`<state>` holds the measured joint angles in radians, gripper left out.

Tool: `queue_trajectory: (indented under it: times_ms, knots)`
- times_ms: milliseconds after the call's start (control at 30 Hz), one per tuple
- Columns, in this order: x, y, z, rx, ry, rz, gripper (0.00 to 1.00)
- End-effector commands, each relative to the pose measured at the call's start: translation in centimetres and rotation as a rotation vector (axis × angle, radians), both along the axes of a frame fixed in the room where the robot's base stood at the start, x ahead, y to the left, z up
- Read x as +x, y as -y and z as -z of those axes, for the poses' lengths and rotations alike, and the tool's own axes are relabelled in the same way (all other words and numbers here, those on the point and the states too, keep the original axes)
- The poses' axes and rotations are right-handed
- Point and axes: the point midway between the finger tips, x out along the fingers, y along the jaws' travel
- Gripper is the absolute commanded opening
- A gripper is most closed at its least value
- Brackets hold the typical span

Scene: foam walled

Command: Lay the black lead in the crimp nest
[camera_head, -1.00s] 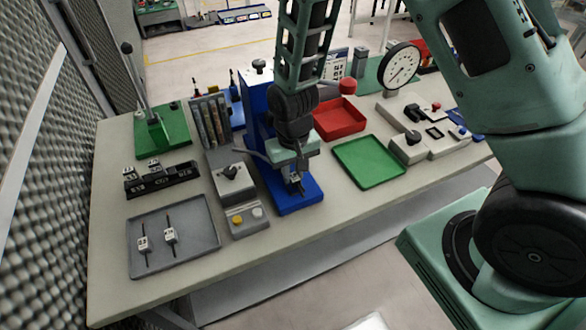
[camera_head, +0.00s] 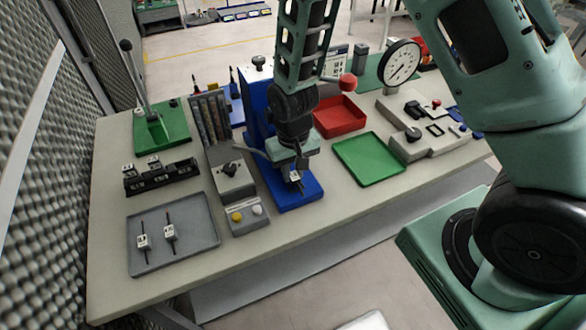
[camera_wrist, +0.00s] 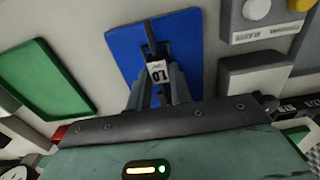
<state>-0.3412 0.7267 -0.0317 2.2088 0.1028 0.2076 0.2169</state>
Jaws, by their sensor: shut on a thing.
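My gripper (camera_head: 297,176) is shut on a small lead with a white tag (camera_wrist: 158,70), marked with print that looks like "1.0" upside down. In the wrist view the tag sits between my gripper's fingers (camera_wrist: 158,92). A thin dark strand runs up from it over the blue base plate (camera_wrist: 190,30). In the head view my gripper is over the front of the blue press's base (camera_head: 312,193). The nest itself is not clear, partly hidden by my gripper and the lead. I cannot tell whether the lead touches it.
A grey tray (camera_head: 190,252) at the front left holds two tagged leads (camera_head: 143,241) (camera_head: 169,232). A grey box with a knob (camera_head: 233,178) stands left of the press. A green tray (camera_head: 370,165) is to its right, with a red bin (camera_head: 340,112) behind.

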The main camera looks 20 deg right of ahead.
Motion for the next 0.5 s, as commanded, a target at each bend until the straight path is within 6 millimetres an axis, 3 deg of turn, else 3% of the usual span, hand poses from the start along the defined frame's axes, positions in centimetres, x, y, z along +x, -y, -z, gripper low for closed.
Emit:
queue_trajectory:
  times_ms: [333,367,400,433,500]
  knots:
    - [0.01,0.0,0.93,0.0,0.0,0.0,0.0]
    - [0.02,-0.01,0.82,0.0,0.0,0.0,0.29]
    - [0.01,0.0,0.8,0.0,0.0,0.0,0.4]
    - [0.01,0.0,0.8,0.0,0.0,0.0,0.46]
    - [0.01,0.0,0.81,0.0,0.0,0.0,0.46]
